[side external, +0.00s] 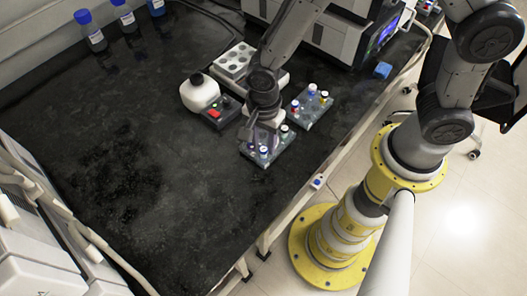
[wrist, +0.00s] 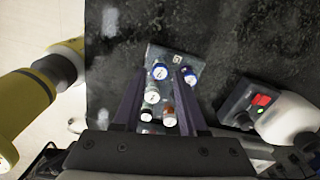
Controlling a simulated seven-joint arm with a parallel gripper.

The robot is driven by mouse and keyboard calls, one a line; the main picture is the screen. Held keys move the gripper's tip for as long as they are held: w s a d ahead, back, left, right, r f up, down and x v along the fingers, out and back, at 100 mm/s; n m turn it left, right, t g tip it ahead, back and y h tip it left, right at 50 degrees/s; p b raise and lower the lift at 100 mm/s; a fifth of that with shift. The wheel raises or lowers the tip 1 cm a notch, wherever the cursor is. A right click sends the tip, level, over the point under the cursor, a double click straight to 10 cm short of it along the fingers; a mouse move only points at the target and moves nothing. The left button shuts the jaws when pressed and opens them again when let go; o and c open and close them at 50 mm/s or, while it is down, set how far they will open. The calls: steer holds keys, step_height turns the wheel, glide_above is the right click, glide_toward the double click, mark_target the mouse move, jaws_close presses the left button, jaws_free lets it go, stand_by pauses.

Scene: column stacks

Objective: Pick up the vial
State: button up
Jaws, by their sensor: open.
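A grey rack (side external: 269,158) stands under my gripper on the dark bench. The rack (wrist: 172,54) also shows in the wrist view, holding several capped vials. A second blue-capped vial (wrist: 190,76) is just beyond the right finger. White-capped vials (wrist: 152,97) and a brownish vial (wrist: 168,112) are nearer the palm, between the fingers. My gripper (wrist: 158,76) is open and points down over the rack; it partly hides the vials in the side view (side external: 262,138).
A second rack with vials (side external: 312,104) is to the right. A device with a red button (side external: 219,113) and a white rounded item (side external: 199,93) stand close on the left. Blue-capped bottles (side external: 96,40) are at the back left. The bench front left is clear.

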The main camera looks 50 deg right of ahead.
steer(key=shift+f, duration=1.15)
jaws_close()
steer(key=shift+r, duration=0.5)
step_height(320, 180, up, 2)
steer(key=shift+r, duration=0.15)
steer(key=s+d+r, duration=0.7)
steer(key=s+r, duration=0.2)
steer(key=s, duration=0.3)
steer(key=shift+d+r, duration=0.15)
steer(key=shift+r, duration=0.2)
